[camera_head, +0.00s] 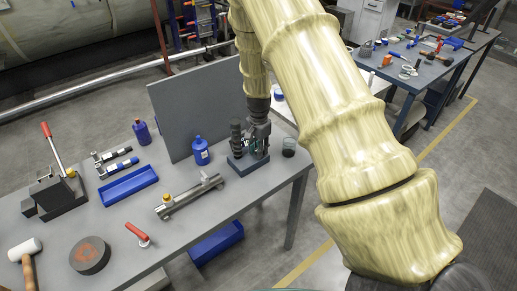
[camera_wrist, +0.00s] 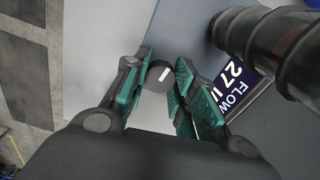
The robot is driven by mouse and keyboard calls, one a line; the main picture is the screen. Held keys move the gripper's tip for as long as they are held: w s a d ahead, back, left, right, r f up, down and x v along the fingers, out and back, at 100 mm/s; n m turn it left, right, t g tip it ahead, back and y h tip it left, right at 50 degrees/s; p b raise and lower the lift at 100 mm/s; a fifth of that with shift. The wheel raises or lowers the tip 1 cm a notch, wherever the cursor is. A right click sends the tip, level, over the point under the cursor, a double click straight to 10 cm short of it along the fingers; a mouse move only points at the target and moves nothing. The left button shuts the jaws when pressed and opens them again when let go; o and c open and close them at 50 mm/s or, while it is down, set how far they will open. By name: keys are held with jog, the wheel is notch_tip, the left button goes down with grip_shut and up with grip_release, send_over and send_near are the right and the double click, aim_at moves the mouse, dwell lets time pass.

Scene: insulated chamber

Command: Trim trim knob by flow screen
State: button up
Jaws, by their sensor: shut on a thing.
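The trim knob (camera_wrist: 159,76) is a small dark round knob with a white pointer line in the wrist view. My gripper (camera_wrist: 163,84) has its teal-padded fingers closed on both sides of it. The flow screen (camera_wrist: 246,92), a dark panel with white text, reads "FLOW" and "27"; the rest is covered by my finger and a black ribbed cylinder (camera_wrist: 268,38). In the head view my gripper (camera_head: 260,142) reaches down over the blue-grey base (camera_head: 240,167) of the device. The knob cannot be made out there.
The device stands near the right end of the grey bench, by an upright grey panel (camera_head: 201,108). A metal pipe piece (camera_head: 188,197) lies in front.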

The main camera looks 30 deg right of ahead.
jog(key=shift+m, duration=1)
jog(key=o, duration=1)
jog(key=shift+o, duration=0.2)
notch_tip(320, 180, up, 12)
